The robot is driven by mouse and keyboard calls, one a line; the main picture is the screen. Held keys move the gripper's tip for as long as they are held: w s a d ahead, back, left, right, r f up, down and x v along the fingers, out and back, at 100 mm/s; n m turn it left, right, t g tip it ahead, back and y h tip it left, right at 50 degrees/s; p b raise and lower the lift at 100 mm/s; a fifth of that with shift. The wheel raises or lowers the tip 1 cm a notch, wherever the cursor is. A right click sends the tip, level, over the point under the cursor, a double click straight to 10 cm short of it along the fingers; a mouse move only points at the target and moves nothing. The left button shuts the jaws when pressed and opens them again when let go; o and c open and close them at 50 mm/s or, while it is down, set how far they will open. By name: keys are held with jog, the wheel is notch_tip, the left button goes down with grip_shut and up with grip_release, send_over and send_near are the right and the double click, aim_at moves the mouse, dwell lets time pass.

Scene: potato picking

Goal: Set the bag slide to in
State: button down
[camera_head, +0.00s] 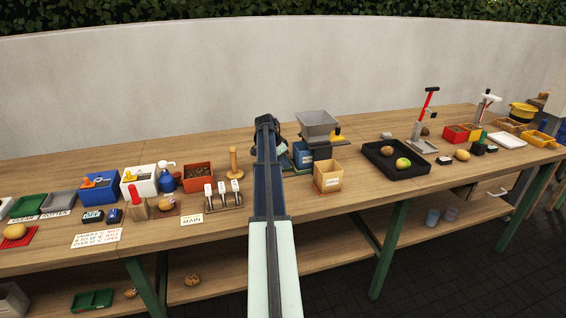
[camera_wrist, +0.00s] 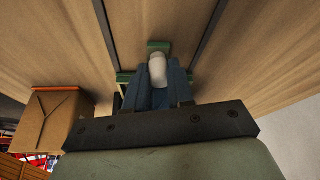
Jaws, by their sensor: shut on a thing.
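In the wrist view, my gripper (camera_wrist: 158,88) is shut on a rounded whitish knob (camera_wrist: 157,68), with a dark blue finger on either side. A small green piece (camera_wrist: 158,45) shows just beyond the knob, and more green shows beside the fingers. I take the knob and green part to be the bag slide; its in or out setting cannot be read. In the head view, my arm reaches over the middle of the bench and hides the knob and fingertips. A bit of green (camera_head: 284,162) shows just right of the arm.
In the wrist view, two dark strips run along the wood, and a brown box (camera_wrist: 45,125) stands at left. In the head view, a grey hopper (camera_head: 317,122), a blue box (camera_head: 302,152) and a wooden bin (camera_head: 328,177) stand close right of the arm. A peg (camera_head: 233,162) stands left.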

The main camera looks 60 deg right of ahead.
aim_at(295, 163)
dwell(0.4)
jog(key=shift+s+d, duration=1.6)
jog(key=shift+s, duration=0.05)
jog(key=c, duration=1)
grip_release()
jog(key=v, duration=1.4)
jog(key=shift+f, duration=0.1)
jog(key=shift+w, duration=0.1)
